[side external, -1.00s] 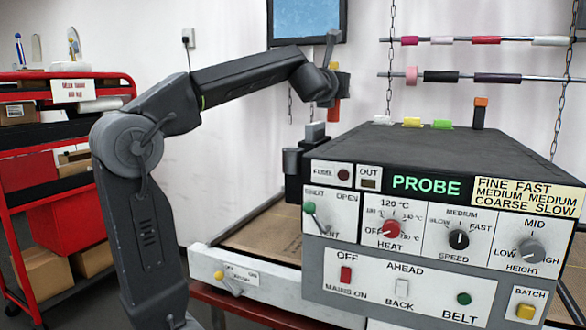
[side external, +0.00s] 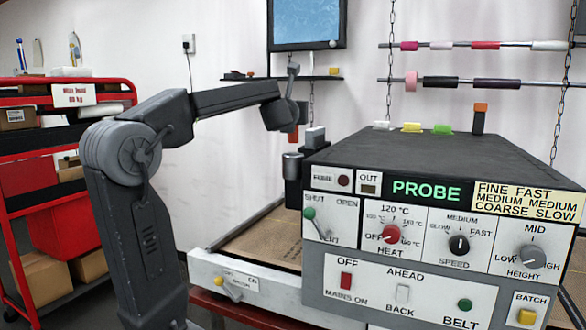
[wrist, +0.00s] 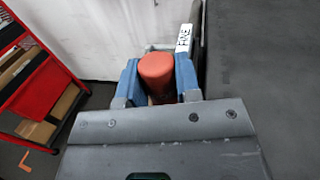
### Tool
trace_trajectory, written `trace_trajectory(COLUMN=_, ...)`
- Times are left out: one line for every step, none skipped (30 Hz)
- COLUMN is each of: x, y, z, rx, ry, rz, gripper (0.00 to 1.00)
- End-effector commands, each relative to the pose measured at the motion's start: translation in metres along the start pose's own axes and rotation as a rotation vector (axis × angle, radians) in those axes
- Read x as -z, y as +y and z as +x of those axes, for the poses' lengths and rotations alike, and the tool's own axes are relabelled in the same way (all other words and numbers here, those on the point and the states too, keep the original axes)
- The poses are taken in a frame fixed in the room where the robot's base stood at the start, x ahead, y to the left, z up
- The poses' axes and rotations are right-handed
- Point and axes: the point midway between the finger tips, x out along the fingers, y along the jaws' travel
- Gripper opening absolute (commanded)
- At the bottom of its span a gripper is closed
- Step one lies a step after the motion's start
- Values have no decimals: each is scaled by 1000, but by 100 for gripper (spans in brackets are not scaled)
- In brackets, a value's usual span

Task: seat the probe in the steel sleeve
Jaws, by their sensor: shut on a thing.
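The probe shows in the wrist view as a rounded orange-red cylinder (wrist: 157,70) between the two blue fingers of my gripper (wrist: 158,82), which is shut on it. In the side view my gripper (side external: 291,122) hangs over the oven's left back corner, with a small orange-red part of the probe (side external: 293,134) below it. A grey steel sleeve (side external: 292,165) stands upright just below, left of the oven. The probe's lower end appears a little above the sleeve's top, roughly in line with it in this view. The sleeve is not clearly visible in the wrist view.
The dark-topped oven (side external: 420,155) with its control panel fills the right side. A grey block (side external: 315,136) stands close beside the sleeve. A red cart (side external: 70,100) stands at left.

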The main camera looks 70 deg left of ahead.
Motion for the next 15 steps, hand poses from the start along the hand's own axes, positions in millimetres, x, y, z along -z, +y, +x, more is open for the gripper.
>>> trace_trajectory(x=5, y=0, z=0, rx=1, ry=1, rz=2, gripper=1)
trace_trajectory(x=8, y=0, z=0, rx=0, ry=3, rz=2, gripper=1)
trace_trajectory(x=13, y=0, z=0, rx=0, ry=3, rz=2, gripper=1)
trace_trajectory(x=16, y=0, z=0, rx=0, ry=3, rz=2, gripper=1)
trace_trajectory(x=19, y=-1, z=0, rx=1, ry=3, rz=2, gripper=1)
trace_trajectory(x=23, y=-1, z=0, rx=2, ry=2, rz=2, gripper=1)
trace_trajectory(x=25, y=-1, z=0, rx=3, ry=1, rz=2, gripper=1)
trace_trajectory(x=28, y=-1, z=0, rx=3, ry=0, rz=2, gripper=1)
trace_trajectory(x=31, y=0, z=0, rx=1, ry=1, rz=1, gripper=1)
trace_trajectory(x=32, y=0, z=0, rx=1, ry=1, rz=1, gripper=1)
trace_trajectory(x=33, y=0, z=0, rx=0, ry=1, rz=0, gripper=1)
trace_trajectory(x=35, y=0, z=0, rx=-1, ry=1, rz=0, gripper=1)
trace_trajectory(x=37, y=0, z=0, rx=-1, ry=1, rz=0, gripper=1)
trace_trajectory(x=39, y=0, z=0, rx=-1, ry=2, rz=1, gripper=1)
trace_trajectory(x=42, y=0, z=0, rx=0, ry=3, rz=1, gripper=1)
